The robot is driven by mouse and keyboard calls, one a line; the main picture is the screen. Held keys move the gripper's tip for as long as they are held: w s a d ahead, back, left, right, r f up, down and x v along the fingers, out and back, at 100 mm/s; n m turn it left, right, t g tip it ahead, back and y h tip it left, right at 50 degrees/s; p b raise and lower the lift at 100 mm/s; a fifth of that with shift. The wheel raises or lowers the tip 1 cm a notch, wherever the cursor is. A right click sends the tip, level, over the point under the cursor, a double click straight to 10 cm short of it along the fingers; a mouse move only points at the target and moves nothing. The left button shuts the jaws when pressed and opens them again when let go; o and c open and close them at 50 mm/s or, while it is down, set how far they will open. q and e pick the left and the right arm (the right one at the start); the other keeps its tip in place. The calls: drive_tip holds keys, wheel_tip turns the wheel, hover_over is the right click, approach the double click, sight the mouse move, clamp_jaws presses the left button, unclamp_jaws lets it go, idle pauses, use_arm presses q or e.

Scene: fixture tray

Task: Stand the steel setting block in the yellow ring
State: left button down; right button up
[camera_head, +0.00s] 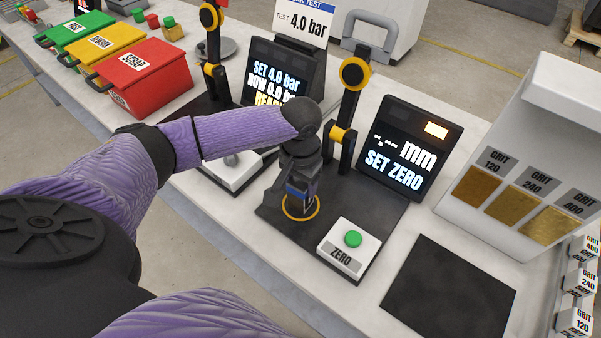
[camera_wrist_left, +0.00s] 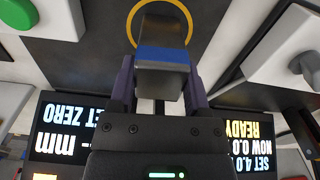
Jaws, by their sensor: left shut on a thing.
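The steel setting block (camera_wrist_left: 160,75), a grey block with a blue band, is between the fingers of my left gripper (camera_wrist_left: 158,95) in the left wrist view. The gripper is shut on it. In the head view my left gripper (camera_head: 298,196) points down over the yellow ring (camera_head: 300,219) on the dark gauge base. In the left wrist view the block's far end overlaps the inside of the ring (camera_wrist_left: 131,25). I cannot tell whether the block touches the base. My right gripper is not in view.
The gauge column (camera_head: 347,115) stands just behind the gripper, beside the SET ZERO screen (camera_head: 402,155). The green ZERO button (camera_head: 353,239) is at the front right. A pressure-test screen (camera_head: 275,82) stands behind my arm. A dark mat (camera_head: 450,290) lies clear at the right.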

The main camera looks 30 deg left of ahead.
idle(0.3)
use_arm(q)
unclamp_jaws()
wheel_tip(320, 180, up, 4)
drive_tip(key=p, duration=0.5)
drive_tip(key=shift+r, duration=0.2)
wheel_tip(320, 180, up, 3)
drive_tip(key=p, duration=0.4)
drive_tip(key=shift+f, duration=0.2)
